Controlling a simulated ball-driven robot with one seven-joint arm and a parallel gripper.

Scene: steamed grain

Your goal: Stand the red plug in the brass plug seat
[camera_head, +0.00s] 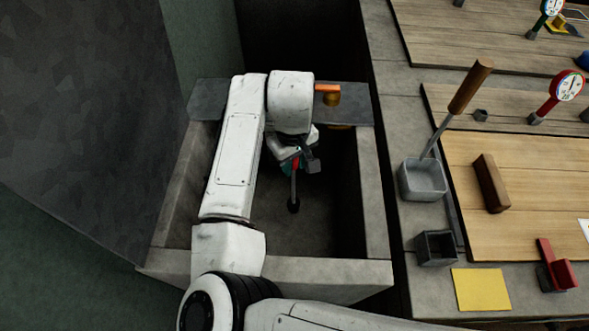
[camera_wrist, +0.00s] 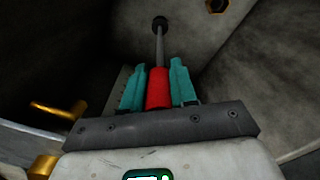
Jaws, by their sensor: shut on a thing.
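The red plug has a red grip (camera_head: 296,163), a thin grey rod and a dark round end (camera_head: 294,205). My gripper (camera_head: 291,165) is inside the stone basin, shut on the red grip. In the wrist view the red grip (camera_wrist: 159,88) sits between the teal fingers of my gripper (camera_wrist: 159,86), and the rod runs away to the dark end (camera_wrist: 159,23). A brass ring with a dark centre, seemingly the brass plug seat (camera_wrist: 217,6), shows at the top edge, right of the plug's end and apart from it. I cannot make out the seat in the head view.
Stone basin walls (camera_head: 376,205) surround my gripper. A brass tap with an orange handle (camera_head: 328,89) stands at the back ledge. On the right counter are a grey tub (camera_head: 424,182) with a wooden-handled tool, a dark box (camera_head: 435,248) and a yellow cloth (camera_head: 481,290).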

